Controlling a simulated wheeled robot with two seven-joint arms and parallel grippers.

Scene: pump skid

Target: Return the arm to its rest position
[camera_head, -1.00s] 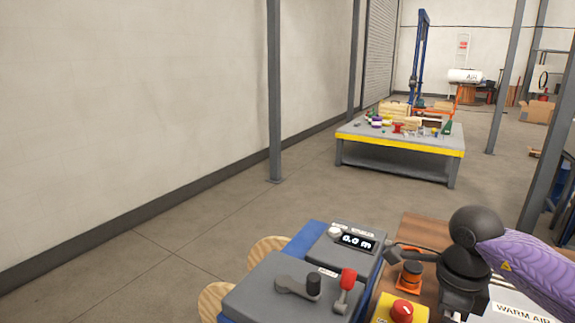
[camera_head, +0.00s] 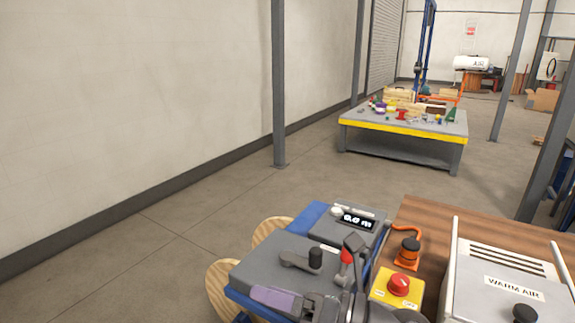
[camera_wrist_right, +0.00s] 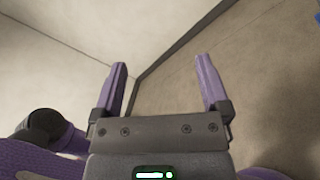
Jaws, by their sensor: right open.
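My right gripper (camera_head: 278,300) shows low in the head view, in front of the grey control box, with a purple finger pointing left. In the right wrist view the right gripper (camera_wrist_right: 160,62) is open, with two purple fingers apart and nothing between them. Behind the fingers are only floor and wall. The grey control box (camera_head: 262,270) carries a black-knobbed lever (camera_head: 300,258), a red-knobbed lever (camera_head: 346,256) and a display (camera_head: 357,220) reading 0.0 m. Part of the box is hidden by the gripper. My left gripper is not in view.
A yellow box with a red button (camera_head: 398,285), an orange beacon (camera_head: 408,252) and a WARM AIR unit (camera_head: 508,285) stand close on the right. A loaded grey workbench (camera_head: 405,140) stands farther back. The floor at left is clear up to the wall.

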